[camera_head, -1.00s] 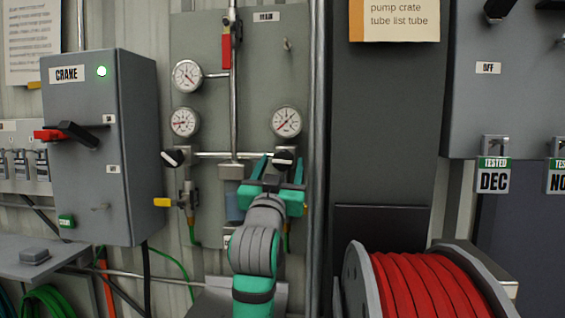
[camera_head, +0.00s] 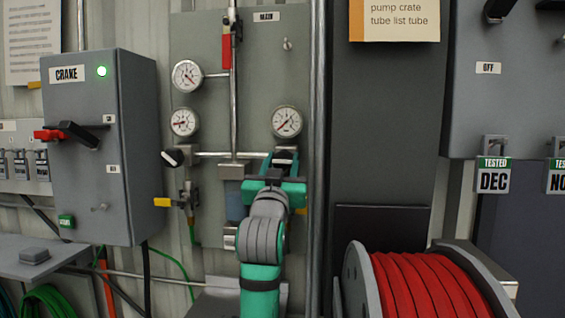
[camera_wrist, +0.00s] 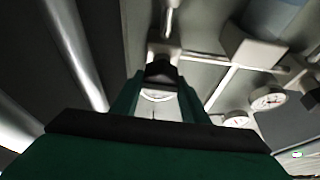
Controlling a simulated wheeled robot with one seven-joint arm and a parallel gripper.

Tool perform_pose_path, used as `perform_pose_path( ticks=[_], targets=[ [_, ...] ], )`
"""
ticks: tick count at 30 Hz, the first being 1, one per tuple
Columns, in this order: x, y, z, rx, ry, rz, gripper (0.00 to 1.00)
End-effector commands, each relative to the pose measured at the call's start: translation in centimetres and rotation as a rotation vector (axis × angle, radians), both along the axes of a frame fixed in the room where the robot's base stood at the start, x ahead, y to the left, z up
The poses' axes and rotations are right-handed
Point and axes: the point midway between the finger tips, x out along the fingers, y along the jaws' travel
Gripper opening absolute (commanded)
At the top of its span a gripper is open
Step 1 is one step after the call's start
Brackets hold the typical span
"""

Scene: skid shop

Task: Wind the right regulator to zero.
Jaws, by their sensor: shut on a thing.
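The right regulator has a black knob (camera_head: 283,157) on the grey panel (camera_head: 260,60), below the right-hand gauge (camera_head: 286,121). My gripper (camera_head: 283,165) is shut on this knob, with a green finger at each side. In the wrist view the dark knob (camera_wrist: 160,72) sits between the two fingers, and part of a white gauge dial shows beyond it. My gripper partly hides the knob and the regulator body.
The left regulator knob (camera_head: 173,157) is at the same height, with two gauges above it. A yellow-handled valve (camera_head: 163,202) is below. A vertical pipe (camera_head: 317,120) runs close to the right of my gripper. A red hose reel (camera_head: 425,285) stands at lower right.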

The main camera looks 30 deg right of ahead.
Motion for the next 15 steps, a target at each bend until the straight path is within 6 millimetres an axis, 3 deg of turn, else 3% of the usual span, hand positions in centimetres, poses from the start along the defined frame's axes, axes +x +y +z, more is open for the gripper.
perform_pose_path(
  ticks=[10, 11, 12, 15],
  targets=[
    [-0.02, 0.00, 0.01, -0.032, 0.023, 0.000, 0.18],
    [-0.02, 0.02, 0.01, -0.032, 0.024, 0.000, 0.48],
    [-0.02, 0.00, 0.02, -0.032, 0.024, 0.000, 0.57],
    [-0.02, 0.01, 0.02, -0.031, 0.023, 0.000, 0.59]
  ],
)
